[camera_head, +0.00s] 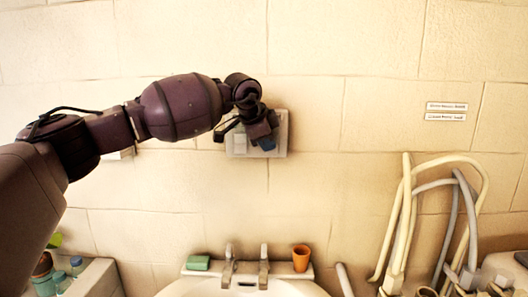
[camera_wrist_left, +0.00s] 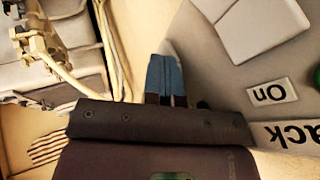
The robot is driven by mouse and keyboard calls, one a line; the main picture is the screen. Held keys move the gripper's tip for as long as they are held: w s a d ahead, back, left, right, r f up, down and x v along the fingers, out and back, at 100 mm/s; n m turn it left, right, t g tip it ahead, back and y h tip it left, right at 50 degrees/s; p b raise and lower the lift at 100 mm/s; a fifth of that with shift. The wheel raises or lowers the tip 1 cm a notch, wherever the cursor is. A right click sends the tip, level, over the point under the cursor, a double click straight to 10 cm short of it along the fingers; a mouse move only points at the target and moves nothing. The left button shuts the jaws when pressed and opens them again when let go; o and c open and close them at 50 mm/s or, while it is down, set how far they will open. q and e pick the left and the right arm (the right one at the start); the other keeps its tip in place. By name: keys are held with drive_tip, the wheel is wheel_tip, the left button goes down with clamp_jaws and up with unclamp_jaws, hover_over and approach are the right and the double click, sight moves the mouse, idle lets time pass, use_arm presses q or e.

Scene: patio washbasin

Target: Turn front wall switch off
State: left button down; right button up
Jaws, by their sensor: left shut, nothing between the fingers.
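A light wall switch plate (camera_head: 283,128) is on the tiled wall above the basin, partly hidden by my left gripper. A pale rocker (camera_head: 239,144) shows at its left part. My left gripper (camera_head: 267,144) is shut and empty in front of the plate's right part. In the left wrist view, its blue fingertips (camera_wrist_left: 166,76) are together over the grey plate (camera_wrist_left: 212,65). A white rocker (camera_wrist_left: 258,25), an "On" label (camera_wrist_left: 272,93) and a cut-off label ending in "ack" (camera_wrist_left: 290,136) lie to their right. I cannot tell whether the fingertips touch the plate. My right gripper is not in view.
A second plate (camera_head: 122,154) is mostly hidden behind my left arm. Below are the basin (camera_head: 240,290), faucet (camera_head: 246,268), green soap (camera_head: 198,263) and orange cup (camera_head: 301,258). Looped hoses (camera_head: 405,215) stand at right. The wall between is clear.

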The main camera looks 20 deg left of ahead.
use_arm(q)
drive_tip(key=shift+w+r+p, duration=0.1)
drive_tip(key=shift+r+p, duration=0.25)
drive_tip(key=shift+r, duration=0.5)
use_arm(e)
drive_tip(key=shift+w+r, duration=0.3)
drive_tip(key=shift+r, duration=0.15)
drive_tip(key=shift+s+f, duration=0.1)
